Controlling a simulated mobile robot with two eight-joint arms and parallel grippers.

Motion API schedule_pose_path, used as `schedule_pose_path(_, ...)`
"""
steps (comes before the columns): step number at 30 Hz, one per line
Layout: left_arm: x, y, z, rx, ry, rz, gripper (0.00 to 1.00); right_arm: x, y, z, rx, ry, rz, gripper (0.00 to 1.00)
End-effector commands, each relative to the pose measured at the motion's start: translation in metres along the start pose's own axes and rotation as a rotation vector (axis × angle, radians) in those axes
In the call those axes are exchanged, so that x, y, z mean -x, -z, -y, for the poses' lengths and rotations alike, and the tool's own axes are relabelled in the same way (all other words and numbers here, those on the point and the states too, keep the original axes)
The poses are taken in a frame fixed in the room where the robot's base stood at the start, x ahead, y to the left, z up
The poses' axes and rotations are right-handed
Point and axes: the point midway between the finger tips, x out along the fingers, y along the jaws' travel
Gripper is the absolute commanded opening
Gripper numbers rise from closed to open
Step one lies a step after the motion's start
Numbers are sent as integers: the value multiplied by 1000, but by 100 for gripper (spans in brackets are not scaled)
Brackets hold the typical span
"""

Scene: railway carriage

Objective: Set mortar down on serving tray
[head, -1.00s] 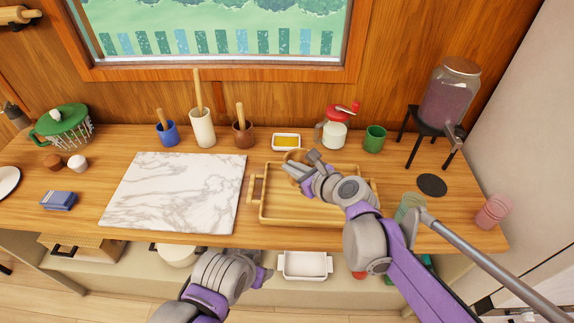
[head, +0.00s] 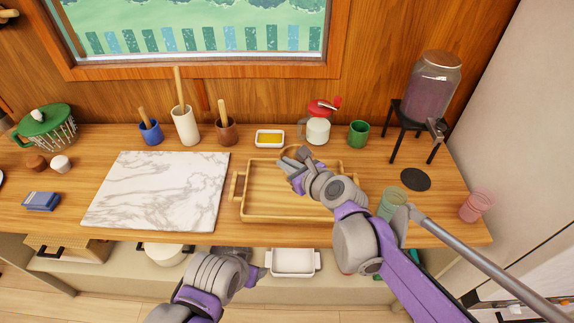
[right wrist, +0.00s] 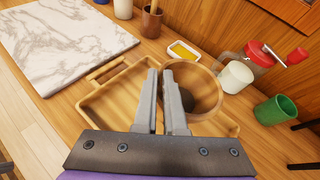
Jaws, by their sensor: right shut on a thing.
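The mortar is a round wooden bowl (right wrist: 205,84). In the head view only part of it (head: 289,152) shows behind my right gripper. My right gripper (head: 292,163) is shut on the mortar's near rim, which lies between its two fingers (right wrist: 170,80) in the right wrist view. The serving tray (head: 240,208) is a pale wooden rectangle with raised rims and end handles. The mortar is at the tray's far side, overlapping its far rim in the picture; its height and contact with the tray cannot be told. My left gripper (head: 258,268) is low at the counter's front; its jaws are unclear.
A marble slab (head: 158,190) lies left of the tray. Behind stand a butter dish (head: 270,138), a red-topped jar (head: 318,130) and a green cup (head: 358,134). A clear green cup (head: 392,203) is near the tray's right end. A drink dispenser (head: 432,90) stands farther right.

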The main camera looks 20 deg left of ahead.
Motion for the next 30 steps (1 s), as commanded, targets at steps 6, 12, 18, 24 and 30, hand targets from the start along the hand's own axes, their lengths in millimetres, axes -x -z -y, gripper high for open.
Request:
schedule_pose_path(6, -20, -17, 0, 0, 0, 11, 61, -12, 26, -4, -4, 7, -1, 0)
schedule_pose_path(12, -34, -27, 0, 0, 0, 18, 61, -21, 45, -7, -5, 6, 0, 0)
schedule_pose_path(18, -42, -33, 0, 0, 0, 21, 61, -26, 56, -8, -3, 6, 0, 0)
schedule_pose_path(24, -44, -34, 0, 0, 0, 22, 61, -27, 59, -8, -2, 6, 1, 0)
schedule_pose_path(30, -44, -34, 0, 0, 0, 22, 61, -27, 59, -8, -2, 6, 1, 0)
